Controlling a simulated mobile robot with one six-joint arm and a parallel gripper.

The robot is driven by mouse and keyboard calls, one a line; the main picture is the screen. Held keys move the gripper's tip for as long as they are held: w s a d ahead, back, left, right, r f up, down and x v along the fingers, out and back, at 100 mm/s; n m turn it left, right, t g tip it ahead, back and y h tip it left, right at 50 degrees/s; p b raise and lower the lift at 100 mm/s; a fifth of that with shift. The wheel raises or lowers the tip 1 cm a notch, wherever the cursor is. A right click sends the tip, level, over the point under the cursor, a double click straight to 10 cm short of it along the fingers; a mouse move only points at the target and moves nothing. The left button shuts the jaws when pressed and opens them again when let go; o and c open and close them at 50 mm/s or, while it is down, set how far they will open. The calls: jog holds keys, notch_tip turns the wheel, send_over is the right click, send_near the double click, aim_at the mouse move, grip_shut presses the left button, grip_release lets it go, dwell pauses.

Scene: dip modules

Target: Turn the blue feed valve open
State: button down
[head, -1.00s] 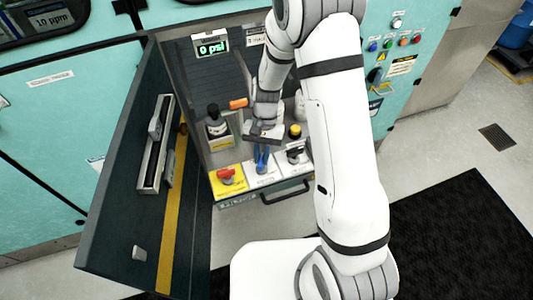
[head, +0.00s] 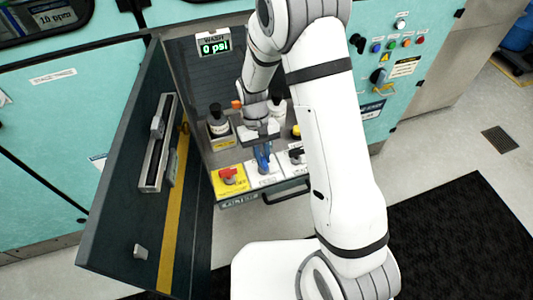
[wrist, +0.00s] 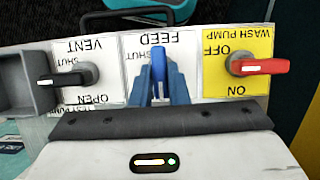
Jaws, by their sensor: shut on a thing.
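The blue feed valve handle (wrist: 159,62) stands on the white FEED plate (wrist: 130,52) in the wrist view, between the vent and wash pump plates. The handle lies lengthwise in that view, with the word SHUT beside it. My gripper (wrist: 159,88) is shut on the handle, one blue-grey finger on each side. In the head view my gripper (head: 263,160) reaches down to the same plate. The fingers and wrist hide much of the valve there. The lower part of the FEED plate is hidden by the gripper body in the wrist view.
The red wash pump handle (wrist: 258,66) and black vent handle (wrist: 65,78) sit close on either side. A display (head: 214,46) reads 0 psi. An open dark door (head: 135,185) stands left. A black-capped bottle (head: 217,122) is behind the valves.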

jog(key=shift+d, duration=0.1)
jog(key=c, duration=1.4)
grip_release()
jog(key=v, duration=0.7)
jog(key=shift+r, duration=0.3)
jog(key=shift+w, duration=0.15)
